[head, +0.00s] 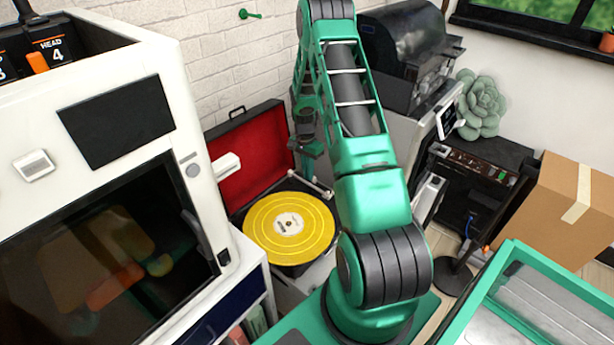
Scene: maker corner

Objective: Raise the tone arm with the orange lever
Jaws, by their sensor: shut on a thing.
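A record player (286,270) stands open, with a yellow record (289,227) on its platter and its red-lined lid (245,160) raised at the back. A pale tone arm (312,184) shows only in part at the right rear of the record. I cannot tell whether it is raised or resting. My gripper (313,150) is small and dark at the right rear of the player, partly hidden by my green arm. It is shut at the place of the orange lever. The lever itself is not visible, and its position cannot be read.
A large white machine (195,110) with a dark window stands close on the left of the player. A grey machine with a black top (405,60) stands behind on the right. A cardboard box (570,205) and a black stand (455,275) are farther right.

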